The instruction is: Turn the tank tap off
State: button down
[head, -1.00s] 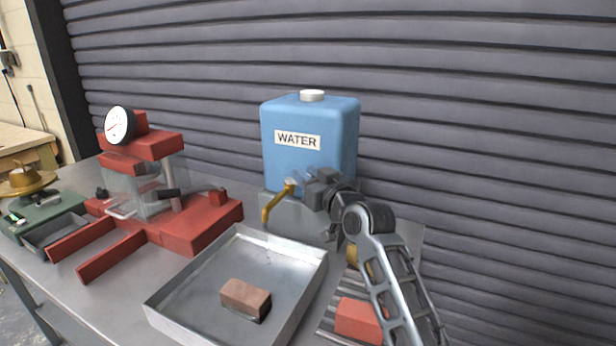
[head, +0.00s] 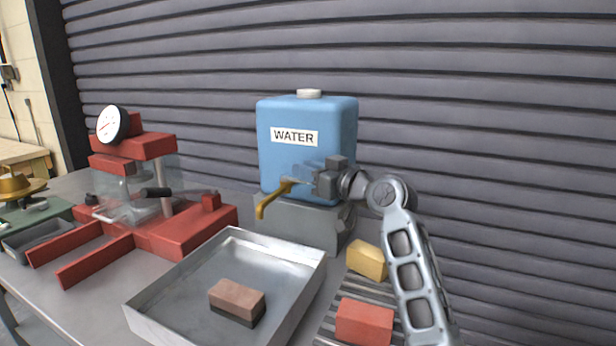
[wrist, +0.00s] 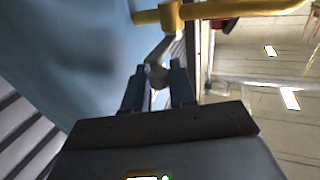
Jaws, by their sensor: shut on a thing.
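The blue tank (head: 315,150) labelled WATER stands upright on a grey block (head: 300,222). Its brass tap (head: 266,203) sticks out low at the front, with the spout reaching left and down over the tray. The tap also shows at the top of the wrist view (wrist: 171,16). My gripper (head: 295,180) is at the tank's front, beside the tap's body. In the wrist view its fingers (wrist: 157,88) are shut on the grey tap lever (wrist: 160,60), whose end lies between them. I cannot see water flowing.
A metal tray (head: 285,298) holding a brown brick (head: 237,297) lies below the tap. A rack (head: 328,328) at right carries a red brick (head: 365,321) and a yellow one (head: 367,260). A red press (head: 185,228) with a gauge stands at left. A ribbed shutter (head: 480,120) closes off the back.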

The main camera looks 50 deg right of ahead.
jog(key=c, duration=1.1)
grip_release()
jog(key=s+b, duration=0.1)
jog(key=s, duration=0.6)
jog(key=shift+s, duration=0.4)
